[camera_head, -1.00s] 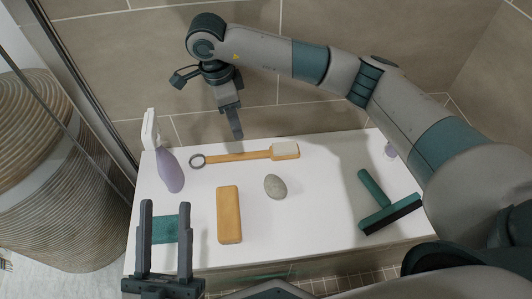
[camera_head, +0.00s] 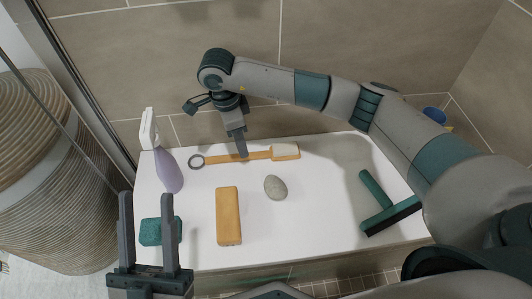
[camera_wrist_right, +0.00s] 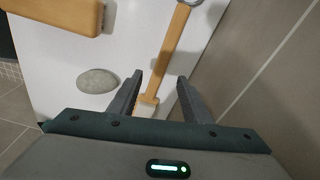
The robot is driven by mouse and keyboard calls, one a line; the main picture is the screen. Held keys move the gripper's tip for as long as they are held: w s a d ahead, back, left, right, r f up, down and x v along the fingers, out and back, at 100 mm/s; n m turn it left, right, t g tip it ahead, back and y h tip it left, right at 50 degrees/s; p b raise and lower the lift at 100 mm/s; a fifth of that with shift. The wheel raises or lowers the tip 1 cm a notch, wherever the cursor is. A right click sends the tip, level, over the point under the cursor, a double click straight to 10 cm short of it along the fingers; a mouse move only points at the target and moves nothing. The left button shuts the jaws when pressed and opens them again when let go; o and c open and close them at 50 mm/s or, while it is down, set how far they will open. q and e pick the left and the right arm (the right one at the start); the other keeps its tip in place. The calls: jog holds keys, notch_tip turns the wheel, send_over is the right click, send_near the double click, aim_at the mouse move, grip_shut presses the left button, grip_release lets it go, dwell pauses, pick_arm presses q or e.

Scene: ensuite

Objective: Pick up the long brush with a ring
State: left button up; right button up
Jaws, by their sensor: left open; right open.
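The long brush (camera_head: 225,157) lies flat on the white surface. It has an orange handle, a dark ring (camera_head: 197,161) at its left end and a pale head (camera_head: 285,152) at its right end. My right gripper (camera_head: 243,153) is open above the handle. In the right wrist view, the brush (camera_wrist_right: 172,42) runs between the open fingers of my right gripper (camera_wrist_right: 158,88), with the pale head near the gripper body. I cannot tell whether the fingers touch it. My left gripper (camera_head: 148,200) is open and empty at the front left, above the teal sponge.
A purple spray bottle (camera_head: 168,170) stands left of the brush. A teal sponge (camera_head: 151,231), an orange block (camera_head: 228,215) and a grey stone (camera_head: 275,188) lie in front. A green squeegee (camera_head: 389,214) lies at right. A tiled wall (camera_head: 150,60) rises close behind.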

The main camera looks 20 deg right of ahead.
jog(key=shift+f, duration=0.45)
jog(key=f, duration=0.3)
jog(key=shift+d+f+b, duration=0.15)
jog(key=shift+d+b, duration=0.1)
jog(key=shift+b, duration=0.15)
jog(key=shift+d+f, duration=0.1)
jog(key=shift+f, duration=0.55)
pick_arm(q)
jog(key=shift+w+a+r+t, duration=0.1)
jog(key=shift+a+r+t, duration=0.25)
jog(key=shift+r, duration=0.25)
jog(key=shift+a+r+t, duration=0.25)
jog(key=shift+r+t, duration=0.1)
jog(key=shift+r, duration=0.2)
jog(key=shift+f, duration=0.15)
pick_arm(e)
jog(key=shift+c, duration=0.2)
